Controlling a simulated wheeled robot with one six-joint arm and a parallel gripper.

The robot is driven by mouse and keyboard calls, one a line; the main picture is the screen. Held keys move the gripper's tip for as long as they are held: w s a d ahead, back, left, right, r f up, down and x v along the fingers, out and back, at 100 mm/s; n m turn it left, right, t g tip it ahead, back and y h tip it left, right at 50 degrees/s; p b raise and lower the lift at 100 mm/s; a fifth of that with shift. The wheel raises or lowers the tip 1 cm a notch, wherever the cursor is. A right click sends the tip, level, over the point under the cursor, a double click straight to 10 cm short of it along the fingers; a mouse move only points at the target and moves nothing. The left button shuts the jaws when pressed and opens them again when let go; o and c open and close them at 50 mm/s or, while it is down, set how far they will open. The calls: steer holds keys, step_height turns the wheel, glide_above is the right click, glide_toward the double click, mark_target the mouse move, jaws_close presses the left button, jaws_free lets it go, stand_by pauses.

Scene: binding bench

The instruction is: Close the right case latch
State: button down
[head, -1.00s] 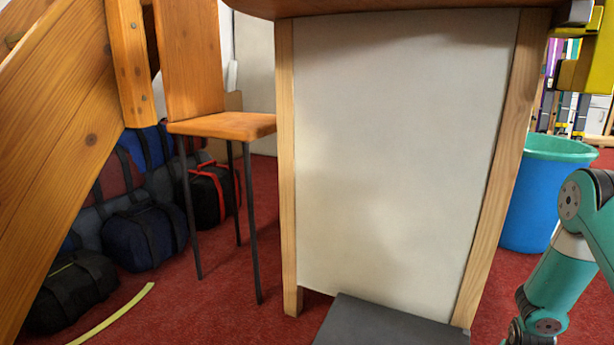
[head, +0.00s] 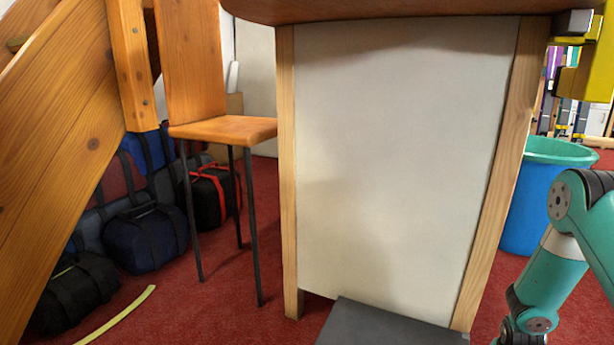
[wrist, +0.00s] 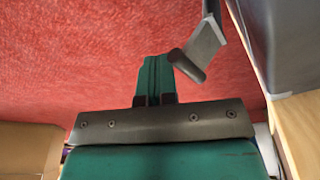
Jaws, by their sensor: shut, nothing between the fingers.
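My gripper (wrist: 154,72) shows in the wrist view as teal fingers pressed together, shut and empty, over the red floor. Just right of the fingertips is a grey latch lever (wrist: 205,42) with a dark round bar (wrist: 187,66) at its end. It sticks out near the dark grey case (wrist: 285,40) at the right edge. A small gap seems to lie between fingers and bar; I cannot tell their depth apart. In the head view a dark grey flat top (head: 390,325), perhaps the case, shows at the bottom edge. My gripper is out of that view.
A bench with a white panel (head: 400,160) and wooden legs fills the middle of the head view. A blue bin (head: 530,205) stands right of it. A wooden chair (head: 222,130) and several bags (head: 145,238) are at left. A wooden post (wrist: 300,130) is close at right in the wrist view.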

steer(key=shift+w+a+r+p, duration=0.25)
steer(key=shift+w+a+p, duration=0.05)
steer(key=shift+a, duration=0.45)
steer(key=shift+s+d+r+p, duration=0.1)
steer(key=shift+s+d+p, duration=0.25)
steer(key=shift+d, duration=0.55)
steer(key=shift+s+d+p, duration=0.25)
steer(key=shift+s+d, duration=0.15)
steer(key=shift+d, duration=0.45)
step_height(320, 180, up, 8)
steer(key=p, duration=0.7)
